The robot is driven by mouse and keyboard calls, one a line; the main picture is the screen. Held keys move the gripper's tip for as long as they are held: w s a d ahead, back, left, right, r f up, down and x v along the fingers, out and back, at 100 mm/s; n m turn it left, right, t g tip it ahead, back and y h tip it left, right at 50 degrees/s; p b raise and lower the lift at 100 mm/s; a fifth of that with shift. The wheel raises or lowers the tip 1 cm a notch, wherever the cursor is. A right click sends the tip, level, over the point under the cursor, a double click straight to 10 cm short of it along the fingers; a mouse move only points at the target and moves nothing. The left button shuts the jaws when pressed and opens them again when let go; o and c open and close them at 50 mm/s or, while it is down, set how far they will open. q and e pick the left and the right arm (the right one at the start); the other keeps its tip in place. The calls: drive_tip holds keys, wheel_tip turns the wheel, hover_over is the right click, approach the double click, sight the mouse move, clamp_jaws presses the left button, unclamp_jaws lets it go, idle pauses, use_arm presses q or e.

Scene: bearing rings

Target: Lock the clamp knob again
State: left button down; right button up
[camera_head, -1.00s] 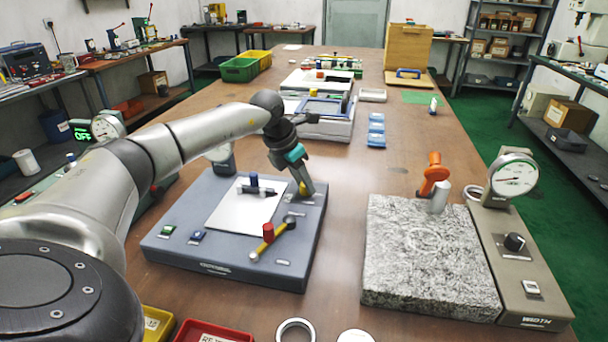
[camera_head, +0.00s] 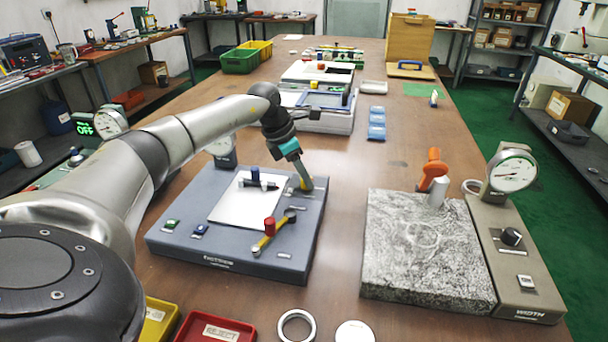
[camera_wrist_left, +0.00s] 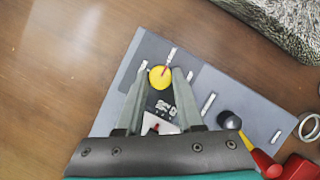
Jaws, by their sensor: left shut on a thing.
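The clamp knob (camera_wrist_left: 160,77) is round and yellow, with a thin red line on its top that points up and slightly right in the left wrist view. It sits near the far right corner of the blue-grey fixture block (camera_head: 180,240). My left gripper (camera_head: 302,187) comes down on the knob, and its two fingers (camera_wrist_left: 160,76) are shut on the knob's sides. In the head view the fingers hide most of the knob. My right gripper is in neither view.
On the block are a white plate (camera_head: 228,209) and a yellow bar with a red handle (camera_head: 270,226). A granite slab (camera_head: 425,250) and a dial gauge (camera_head: 513,171) stand to the right. A red tray (camera_head: 190,335) and metal ring (camera_head: 296,326) lie in front.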

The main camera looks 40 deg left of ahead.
use_arm(q)
drive_tip(key=c, duration=0.5)
unclamp_jaws()
drive_tip(key=shift+c, duration=0.2)
drive_tip(key=p+v, duration=0.1)
drive_tip(key=v, duration=0.5)
drive_tip(key=shift+s+r+p, duration=0.1)
drive_tip(key=shift+r+p, duration=0.25)
drive_tip(key=shift+p, duration=0.05)
drive_tip(key=shift+s+a+r, duration=0.15)
drive_tip(key=shift+s+r, duration=0.05)
drive_tip(key=shift+r, duration=0.2)
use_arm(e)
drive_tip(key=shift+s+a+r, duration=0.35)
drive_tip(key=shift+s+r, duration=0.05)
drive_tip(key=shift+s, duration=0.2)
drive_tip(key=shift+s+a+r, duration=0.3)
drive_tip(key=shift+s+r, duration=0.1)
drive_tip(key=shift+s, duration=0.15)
